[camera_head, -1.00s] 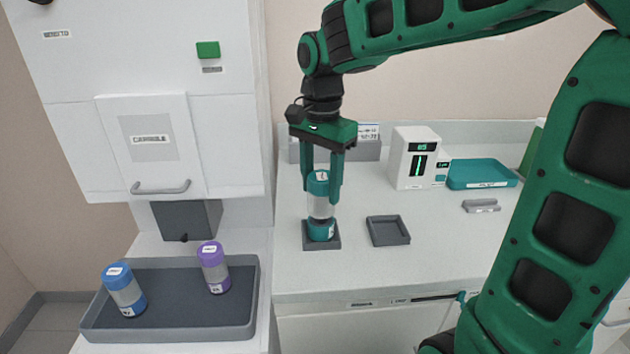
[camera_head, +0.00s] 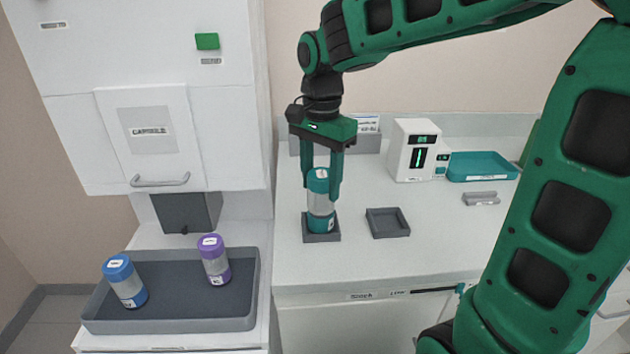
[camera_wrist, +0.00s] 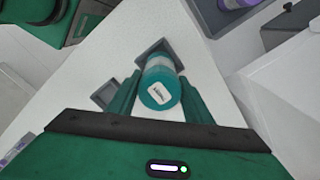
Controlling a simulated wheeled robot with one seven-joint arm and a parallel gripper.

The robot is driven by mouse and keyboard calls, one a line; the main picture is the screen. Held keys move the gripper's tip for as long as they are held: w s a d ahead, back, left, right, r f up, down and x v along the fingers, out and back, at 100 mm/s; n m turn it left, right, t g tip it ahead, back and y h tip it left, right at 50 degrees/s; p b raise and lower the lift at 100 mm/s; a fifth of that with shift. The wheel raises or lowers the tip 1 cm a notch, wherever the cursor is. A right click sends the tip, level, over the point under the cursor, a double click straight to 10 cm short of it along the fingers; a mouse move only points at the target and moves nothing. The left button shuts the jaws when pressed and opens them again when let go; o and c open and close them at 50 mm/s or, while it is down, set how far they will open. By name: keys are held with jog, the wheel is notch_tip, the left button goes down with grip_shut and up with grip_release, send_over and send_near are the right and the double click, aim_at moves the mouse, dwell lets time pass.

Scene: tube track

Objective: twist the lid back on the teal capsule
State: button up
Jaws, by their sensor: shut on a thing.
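The teal capsule (camera_head: 321,205) stands upright in a small dark square holder on the counter. It has a clear middle and a teal base. Its teal lid (camera_head: 318,180) sits on top, with a white label that also shows in the wrist view (camera_wrist: 160,93). My gripper (camera_head: 320,188) points straight down from above and is shut on the lid, one finger on each side. In the wrist view the fingers (camera_wrist: 160,98) flank the lid. I cannot tell how tightly the lid is seated.
An empty dark square tray (camera_head: 387,222) lies right of the capsule. A white device (camera_head: 413,150) with a display and a teal tray (camera_head: 482,166) stand farther back. At left, a grey tray (camera_head: 190,321) holds a blue capsule (camera_head: 125,281) and a purple capsule (camera_head: 214,260).

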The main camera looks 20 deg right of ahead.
jog(key=shift+f, duration=0.55)
dwell(0.4)
jog(key=m, duration=0.4)
jog(key=shift+w, duration=0.2)
jog(key=m, duration=0.4)
jog(key=shift+w, duration=0.1)
jog(key=m, duration=0.5)
jog(key=shift+d+m, duration=0.1)
jog(key=shift+m, duration=2.9)
jog(key=o, duration=1.2)
jog(key=shift+o, duration=0.3)
